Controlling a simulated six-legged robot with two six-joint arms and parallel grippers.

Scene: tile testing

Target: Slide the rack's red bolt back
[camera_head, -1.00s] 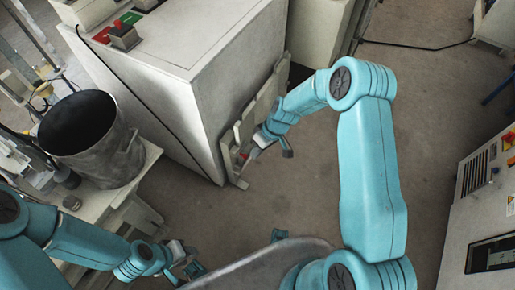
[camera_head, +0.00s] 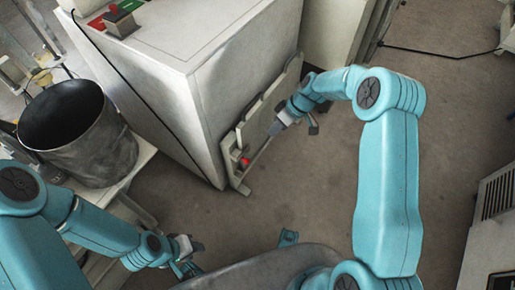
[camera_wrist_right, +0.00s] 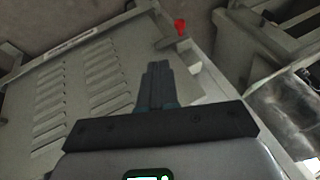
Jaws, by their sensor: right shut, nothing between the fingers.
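The rack (camera_head: 262,112) is a pale upright frame standing against the side of the white cabinet. Its red bolt (camera_head: 245,162) shows as a small red knob low at the rack's near end. The red bolt (camera_wrist_right: 181,27) is also in the right wrist view, beyond and right of the fingertips. My right gripper (camera_head: 275,130) is up and right of the bolt in the head view, apart from it. In the right wrist view its fingers (camera_wrist_right: 157,72) are together and empty. My left gripper (camera_head: 198,256) is low at centre-left, away from the rack; its finger gap is unclear.
The white cabinet (camera_head: 190,45) stands behind the rack. A dark metal pot (camera_head: 85,140) sits on a bench at the left. A louvred panel (camera_wrist_right: 85,95) lies under my right gripper in the wrist view. The floor (camera_head: 440,110) right of the rack is open.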

